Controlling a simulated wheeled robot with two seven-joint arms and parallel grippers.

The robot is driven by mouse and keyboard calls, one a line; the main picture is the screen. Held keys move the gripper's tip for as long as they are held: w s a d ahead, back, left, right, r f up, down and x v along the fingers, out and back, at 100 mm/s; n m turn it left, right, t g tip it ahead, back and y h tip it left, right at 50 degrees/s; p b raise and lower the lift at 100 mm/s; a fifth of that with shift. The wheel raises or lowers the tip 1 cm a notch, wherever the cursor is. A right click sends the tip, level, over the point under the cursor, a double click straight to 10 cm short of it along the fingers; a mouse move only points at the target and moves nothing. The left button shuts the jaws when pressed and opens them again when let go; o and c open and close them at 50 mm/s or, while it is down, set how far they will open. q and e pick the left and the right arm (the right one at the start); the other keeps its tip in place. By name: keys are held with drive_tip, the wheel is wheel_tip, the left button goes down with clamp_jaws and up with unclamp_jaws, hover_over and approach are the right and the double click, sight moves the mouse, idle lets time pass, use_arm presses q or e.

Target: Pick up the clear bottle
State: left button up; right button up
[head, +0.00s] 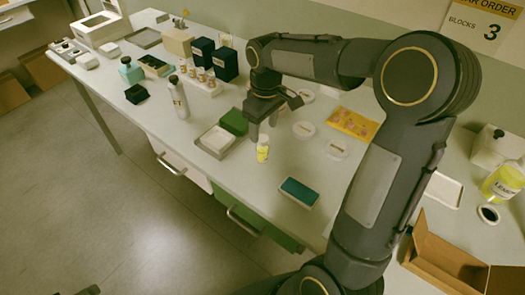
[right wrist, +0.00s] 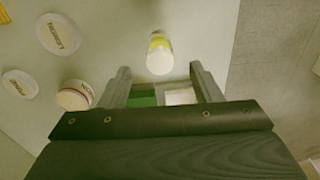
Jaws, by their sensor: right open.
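A small pale bottle with a yellow band (head: 263,148) stands upright on the table, just in front of my right gripper (head: 263,127). It looks like the clear bottle, though its clearness is hard to tell. In the right wrist view the bottle (right wrist: 160,54) is centred just beyond the open fingertips (right wrist: 160,69), with nothing between the fingers touching it. My right gripper is open and empty, pointing down at the table. My left gripper is not seen.
Round white lids (head: 304,129) lie behind to the right. A taller white bottle (head: 179,98) stands further left. The table's front edge is close.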

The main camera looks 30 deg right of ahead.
sight(262, 147)
drive_tip(key=shift+w+f, duration=0.35)
drive_tip(key=shift+w, duration=0.15)
drive_tip(key=shift+w+d+f, duration=0.1)
drive_tip(key=shift+f, duration=0.25)
drive_tip(key=f, duration=0.6)
drive_tip(key=shift+s+a+f, duration=0.15)
drive_tip(key=shift+s+a, duration=0.05)
drive_tip(key=shift+s, duration=0.2)
drive_tip(key=shift+f, duration=0.5)
drive_tip(key=c, duration=1.1)
drive_tip(key=shift+r, duration=0.1)
